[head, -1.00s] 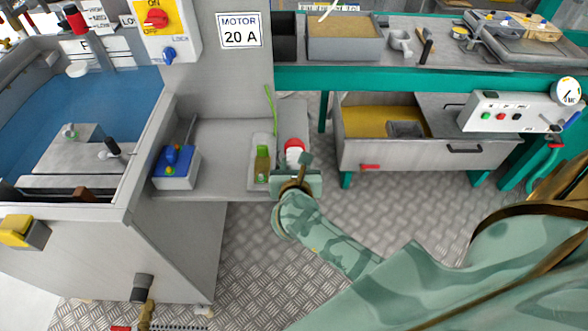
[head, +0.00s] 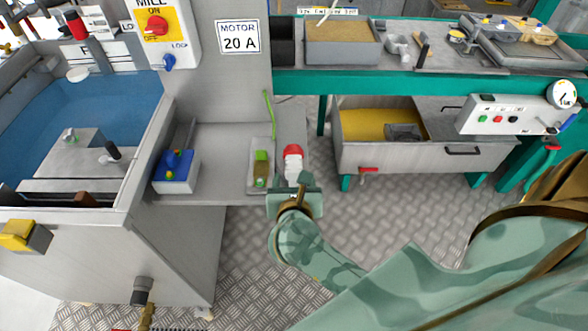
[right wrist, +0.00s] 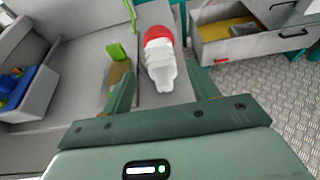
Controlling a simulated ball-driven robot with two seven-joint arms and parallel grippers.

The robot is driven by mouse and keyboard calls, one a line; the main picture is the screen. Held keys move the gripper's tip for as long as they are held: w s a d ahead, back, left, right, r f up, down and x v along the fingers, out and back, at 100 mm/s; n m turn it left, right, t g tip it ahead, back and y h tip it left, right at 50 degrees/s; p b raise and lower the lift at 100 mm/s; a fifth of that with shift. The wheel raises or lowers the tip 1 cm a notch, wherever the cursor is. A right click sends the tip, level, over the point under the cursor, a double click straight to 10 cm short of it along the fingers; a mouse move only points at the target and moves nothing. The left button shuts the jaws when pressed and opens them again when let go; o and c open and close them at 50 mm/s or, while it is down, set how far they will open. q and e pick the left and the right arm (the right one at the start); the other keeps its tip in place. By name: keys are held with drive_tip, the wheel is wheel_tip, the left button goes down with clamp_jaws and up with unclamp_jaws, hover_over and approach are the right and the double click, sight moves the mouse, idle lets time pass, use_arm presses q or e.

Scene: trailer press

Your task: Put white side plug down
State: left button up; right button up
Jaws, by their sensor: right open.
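The white plug, a ribbed white body with a red end, lies or stands on the grey shelf in the head view (head: 293,168); I cannot tell which. It also shows in the right wrist view (right wrist: 160,65), ahead of my open fingers. My right gripper (head: 293,187) is open at the plug's near end. In the right wrist view the fingers of this gripper (right wrist: 163,92) stand apart, one on each side of the plug's near end, with gaps and nothing held. My left gripper is not in view.
A blue box (head: 176,167) stands farther left on the grey shelf (head: 215,150). An open drawer (head: 400,155) is to the right. Chequered metal floor (head: 245,240) lies below.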

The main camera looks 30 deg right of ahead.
drive_tip(key=v, duration=0.7)
drive_tip(key=s+a+f+n+y, duration=0.1)
drive_tip(key=s+f+n+y, duration=0.15)
drive_tip(key=f+n, duration=0.7)
drive_tip(key=s+a+f+n+t+y, duration=0.1)
drive_tip(key=a+f+n+y, duration=0.15)
drive_tip(key=f+n, duration=0.7)
drive_tip(key=s+f+n+y, duration=0.25)
drive_tip(key=f+n, duration=0.45)
drive_tip(key=n, duration=0.5)
drive_tip(key=s+d+f+n+g, duration=0.4)
drive_tip(key=s+f+n+g, duration=0.2)
drive_tip(key=s, duration=0.8)
drive_tip(key=s+d+f+n+g, duration=0.4)
drive_tip(key=s+f+n, duration=0.5)
drive_tip(key=s, duration=0.5)
wheel_tip(320, 180, down, 2)
drive_tip(key=shift+f+g, duration=0.25)
drive_tip(key=shift+g, duration=0.65)
drive_tip(key=shift+d+r+h, duration=0.1)
drive_tip(key=shift+h, duration=0.15)
